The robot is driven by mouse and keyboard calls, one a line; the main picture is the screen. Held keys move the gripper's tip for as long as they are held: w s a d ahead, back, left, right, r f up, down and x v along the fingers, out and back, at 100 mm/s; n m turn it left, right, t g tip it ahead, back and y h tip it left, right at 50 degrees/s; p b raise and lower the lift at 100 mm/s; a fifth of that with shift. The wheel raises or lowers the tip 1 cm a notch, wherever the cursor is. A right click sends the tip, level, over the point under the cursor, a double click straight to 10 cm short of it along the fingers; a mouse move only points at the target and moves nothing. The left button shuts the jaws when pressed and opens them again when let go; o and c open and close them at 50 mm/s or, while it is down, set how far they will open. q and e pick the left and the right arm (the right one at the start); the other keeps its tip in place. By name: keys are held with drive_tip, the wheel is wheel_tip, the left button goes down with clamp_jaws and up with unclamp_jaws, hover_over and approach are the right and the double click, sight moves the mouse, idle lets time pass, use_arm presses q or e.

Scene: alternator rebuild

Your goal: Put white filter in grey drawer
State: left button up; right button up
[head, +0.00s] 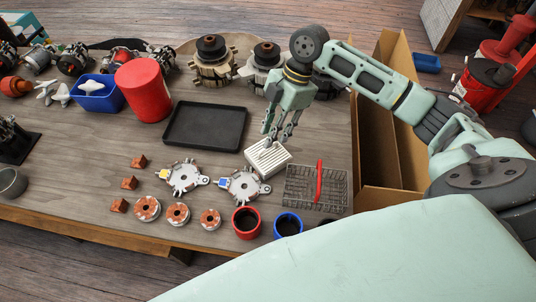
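The white filter (267,158), a ribbed white block, lies on the wooden workbench right of centre. My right gripper (277,140) comes in from the right and points down just above the filter's back edge. Its fingers are apart, with nothing seen held between them. I cannot tell whether a fingertip touches the filter. My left gripper is not in view. I see no grey drawer that I can make out.
A black tray (170,139), red cylinder (143,90) and blue bin (97,103) stand behind. An open cardboard box (395,172) is beside the bench.

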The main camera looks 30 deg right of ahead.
sight(268, 153)
drive_tip(key=shift+d+p+x, duration=0.15)
drive_tip(key=shift+p+x, duration=0.1)
drive_tip(key=shift+x, duration=0.9)
drive_tip(key=shift+d+p+x, duration=0.1)
drive_tip(key=shift+p+x, duration=0.1)
drive_tip(key=shift+x, duration=0.95)
drive_tip(key=shift+s+f, duration=0.1)
drive_tip(key=shift+s, duration=0.05)
drive_tip(key=shift+c, duration=0.2)
clamp_jaws()
